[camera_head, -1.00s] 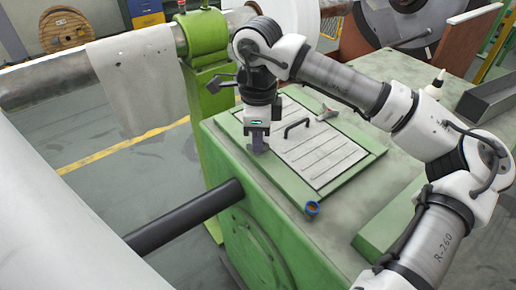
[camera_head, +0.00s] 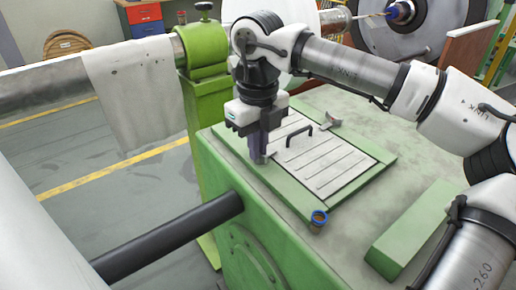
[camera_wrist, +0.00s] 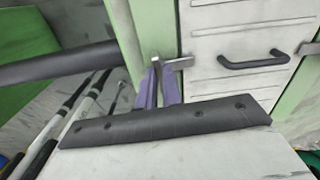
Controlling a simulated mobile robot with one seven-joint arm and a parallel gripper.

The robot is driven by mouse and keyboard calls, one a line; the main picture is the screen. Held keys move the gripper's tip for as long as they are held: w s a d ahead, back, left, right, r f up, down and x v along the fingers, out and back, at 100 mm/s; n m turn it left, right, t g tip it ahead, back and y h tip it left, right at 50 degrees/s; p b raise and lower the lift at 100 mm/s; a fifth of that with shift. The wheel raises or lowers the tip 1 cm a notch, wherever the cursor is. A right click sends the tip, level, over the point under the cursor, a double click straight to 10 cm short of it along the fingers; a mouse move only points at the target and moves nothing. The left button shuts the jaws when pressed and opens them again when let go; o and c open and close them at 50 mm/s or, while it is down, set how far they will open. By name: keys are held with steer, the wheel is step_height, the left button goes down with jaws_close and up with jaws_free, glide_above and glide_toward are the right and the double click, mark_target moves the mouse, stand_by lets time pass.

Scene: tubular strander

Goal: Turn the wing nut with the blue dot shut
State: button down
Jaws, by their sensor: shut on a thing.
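My gripper (camera_head: 258,158) points down at the left edge of the slotted cover plate (camera_head: 335,172) on the green machine housing. In the wrist view, its purple fingers (camera_wrist: 165,88) are shut on a grey metal wing nut (camera_wrist: 178,64) at the plate's edge. One wing sticks out to the right of the fingers; the rest is hidden. I see no blue dot on it. A second wing nut (camera_head: 332,119) shows at the plate's far edge; no dot can be made out there.
A black handle (camera_head: 300,134) rises from the plate, right of my gripper. A green block (camera_head: 412,232) lies to the right. A black bar (camera_head: 170,238) juts from the housing's left side.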

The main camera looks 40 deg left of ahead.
steer(key=shift+m, duration=0.5)
steer(key=c, duration=1.6)
jaws_free()
steer(key=shift+o, duration=0.2)
step_height(320, 180, up, 14)
